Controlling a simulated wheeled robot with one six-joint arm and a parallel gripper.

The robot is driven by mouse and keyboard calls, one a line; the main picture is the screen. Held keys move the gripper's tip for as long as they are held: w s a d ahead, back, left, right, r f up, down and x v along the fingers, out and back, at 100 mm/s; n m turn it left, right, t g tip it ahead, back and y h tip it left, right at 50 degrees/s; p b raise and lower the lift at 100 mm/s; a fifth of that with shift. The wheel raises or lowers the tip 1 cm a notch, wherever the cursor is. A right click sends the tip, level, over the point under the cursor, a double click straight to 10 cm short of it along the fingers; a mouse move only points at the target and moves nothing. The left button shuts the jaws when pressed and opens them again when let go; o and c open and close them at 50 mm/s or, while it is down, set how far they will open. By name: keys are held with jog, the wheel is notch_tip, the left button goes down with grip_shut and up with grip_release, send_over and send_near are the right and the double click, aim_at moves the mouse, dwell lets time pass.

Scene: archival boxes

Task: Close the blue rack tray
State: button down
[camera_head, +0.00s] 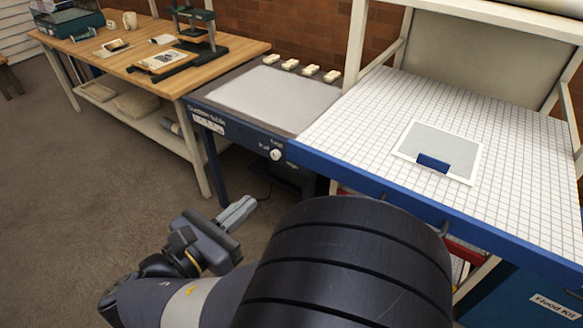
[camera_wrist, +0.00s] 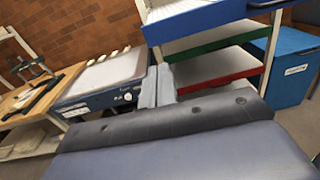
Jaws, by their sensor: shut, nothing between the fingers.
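A blue front (camera_head: 400,206) runs along the near edge of the white gridded top at right. In the wrist view a blue front (camera_wrist: 200,22) is topmost, above a green tray (camera_wrist: 209,42) and a red tray (camera_wrist: 215,67). I cannot tell whether this blue front is the rack tray or the bench edge, nor how far it is pulled out. My gripper (camera_head: 240,211) is shut and empty, left of the rack and apart from it. Its grey fingers also show in the wrist view (camera_wrist: 156,86). My arm hides part of the rack front in the head view.
A suction table (camera_head: 275,97) with several small pale blocks stands left of the gridded bench. A wooden table (camera_head: 140,58) stands further left. A blue flood-kit bin (camera_wrist: 290,70) stands right of the rack. A framed sheet (camera_head: 440,148) lies on the grid. Floor left of my gripper is clear.

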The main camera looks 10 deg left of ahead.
aim_at(357, 92)
jog(key=shift+n, duration=0.3)
jog(key=x, duration=0.4)
jog(key=p+x, duration=0.1)
jog(key=x, duration=0.4)
jog(key=a+x, duration=0.1)
jog(key=x, duration=0.3)
jog(key=shift+w+d+r, duration=0.15)
jog(key=shift+w+r, duration=0.1)
jog(key=shift+w, duration=0.1)
jog(key=shift+w+d, duration=0.1)
jog(key=shift+w, duration=0.15)
jog(key=x, duration=3.1)
jog(key=shift+w+a+r+b, duration=0.1)
jog(key=shift+w+a+b, duration=0.1)
jog(key=shift+a+b, duration=0.2)
jog(key=shift+w+d, duration=0.1)
jog(key=shift+w, duration=0.15)
jog(key=shift+w+r, duration=0.1)
jog(key=shift+r, duration=0.1)
jog(key=shift+r+t, duration=0.15)
jog(key=shift+t, duration=0.15)
